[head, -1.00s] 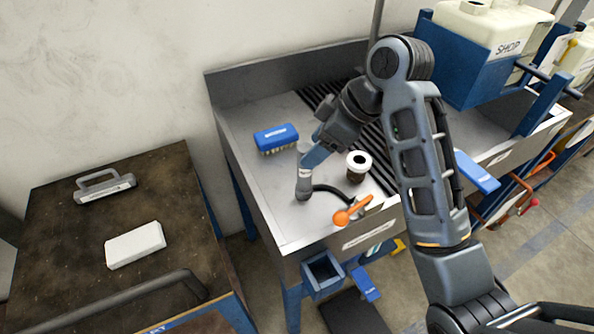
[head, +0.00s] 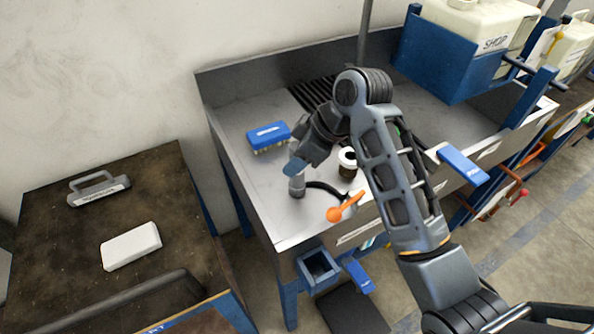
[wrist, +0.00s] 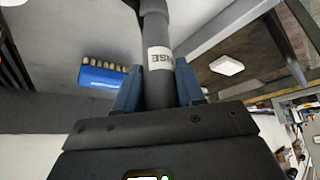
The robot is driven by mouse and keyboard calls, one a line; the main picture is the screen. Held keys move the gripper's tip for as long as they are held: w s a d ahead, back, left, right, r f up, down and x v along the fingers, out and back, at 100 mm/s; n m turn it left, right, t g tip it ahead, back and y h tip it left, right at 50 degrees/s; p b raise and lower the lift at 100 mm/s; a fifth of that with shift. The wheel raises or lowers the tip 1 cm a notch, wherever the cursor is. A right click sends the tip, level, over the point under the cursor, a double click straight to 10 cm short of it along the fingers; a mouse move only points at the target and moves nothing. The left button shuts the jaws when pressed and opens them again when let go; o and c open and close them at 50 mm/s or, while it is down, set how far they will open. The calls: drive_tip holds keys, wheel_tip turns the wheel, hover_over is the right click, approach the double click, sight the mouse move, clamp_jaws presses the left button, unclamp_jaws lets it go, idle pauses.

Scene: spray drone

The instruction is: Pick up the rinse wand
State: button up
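The rinse wand (head: 297,187) is a dark grey upright tube with a white label, standing on the steel bench top near its left front part. In the wrist view the wand (wrist: 159,88) runs between the two blue fingers of my gripper (wrist: 159,80). The fingers straddle it closely, one on each side, with what look like narrow gaps at the tips. In the head view my gripper (head: 298,166) is at the wand's upper part and hides it. A black hose (head: 325,188) curves along the bench from the wand's lower part.
A blue brush (head: 268,136) lies behind the wand. A white-lidded cup (head: 347,163) and an orange-handled item (head: 344,207) are to its right. A dark table (head: 75,235) with a white block (head: 131,246) stands at left. The bench's left front is clear.

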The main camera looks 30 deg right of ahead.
sight(295, 144)
clamp_jaws()
drive_tip(key=shift+r, duration=0.15)
drive_tip(key=shift+r, duration=0.65)
wheel_tip(295, 144, up, 3)
drive_tip(key=shift+f+b, duration=0.1)
drive_tip(key=shift+b, duration=0.3)
drive_tip(key=s+d+r+p, duration=0.3)
drive_tip(key=d+r, duration=0.2)
drive_tip(key=d, duration=0.6)
drive_tip(key=shift+d+r, duration=0.15)
drive_tip(key=shift+r, duration=0.15)
drive_tip(key=shift+w+a+f, duration=0.15)
drive_tip(key=shift+a+f, duration=0.1)
drive_tip(key=shift+a, duration=0.2)
